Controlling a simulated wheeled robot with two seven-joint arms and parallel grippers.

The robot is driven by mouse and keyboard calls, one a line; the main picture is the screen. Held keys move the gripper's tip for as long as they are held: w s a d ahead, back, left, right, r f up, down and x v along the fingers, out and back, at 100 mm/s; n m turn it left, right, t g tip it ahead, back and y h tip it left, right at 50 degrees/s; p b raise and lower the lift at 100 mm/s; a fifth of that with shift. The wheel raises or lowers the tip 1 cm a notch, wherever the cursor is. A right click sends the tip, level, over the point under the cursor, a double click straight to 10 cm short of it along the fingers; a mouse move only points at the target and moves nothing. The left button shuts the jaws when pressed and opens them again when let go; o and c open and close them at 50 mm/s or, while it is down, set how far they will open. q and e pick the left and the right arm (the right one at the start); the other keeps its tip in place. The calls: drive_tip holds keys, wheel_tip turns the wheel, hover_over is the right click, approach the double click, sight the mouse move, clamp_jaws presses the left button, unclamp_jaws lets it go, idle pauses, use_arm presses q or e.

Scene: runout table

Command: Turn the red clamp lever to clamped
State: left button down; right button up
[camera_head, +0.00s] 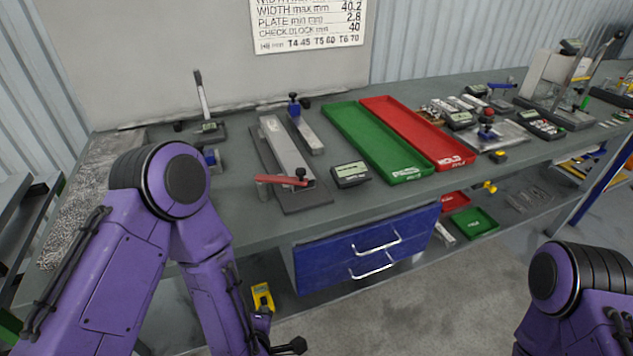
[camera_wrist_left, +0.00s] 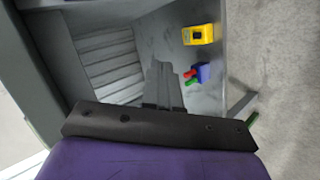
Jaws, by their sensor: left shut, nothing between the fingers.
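The red clamp lever (camera_head: 281,180) is on the near end of a grey metal fixture (camera_head: 287,152), on a dark base plate on the table. The lever lies nearly level and points left, with a black knob beside its right end. My left gripper (camera_head: 282,348) hangs low in front of the table, well below and apart from the lever. In the left wrist view, its fingers (camera_wrist_left: 160,85) are together with nothing between them. Of my right arm only a purple part shows at the lower right; its gripper is out of view.
A digital readout (camera_head: 350,174) sits right of the fixture. A green tray (camera_head: 376,140) and a red tray (camera_head: 418,133) lie further right. A blue drawer unit (camera_head: 367,246) hangs under the table edge. A yellow tool (camera_head: 262,297) is on the lower shelf near my left gripper.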

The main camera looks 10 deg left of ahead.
use_arm(q)
drive_tip(key=w+d+r+n+t, duration=0.3)
drive_tip(key=w+d+r+n, duration=0.15)
drive_tip(key=r+n, duration=0.3)
drive_tip(key=n+t+y+b, duration=0.15)
drive_tip(key=n+t, duration=0.25)
drive_tip(key=n, duration=0.9)
approach(301, 175)
drive_tip(key=shift+y, duration=0.45)
drive_tip(key=p+x, duration=0.1)
drive_tip(key=x, duration=0.1)
drive_tip(key=p+x, duration=0.4)
drive_tip(key=shift+w+d, duration=0.25)
drive_tip(key=shift+w+a+f, duration=0.1)
drive_tip(key=shift+w, duration=0.2)
use_arm(e)
wheel_tip(301, 175, up, 4)
drive_tip(key=shift+s+f, duration=0.15)
drive_tip(key=shift+f, duration=0.1)
drive_tip(key=shift+d+f, duration=0.1)
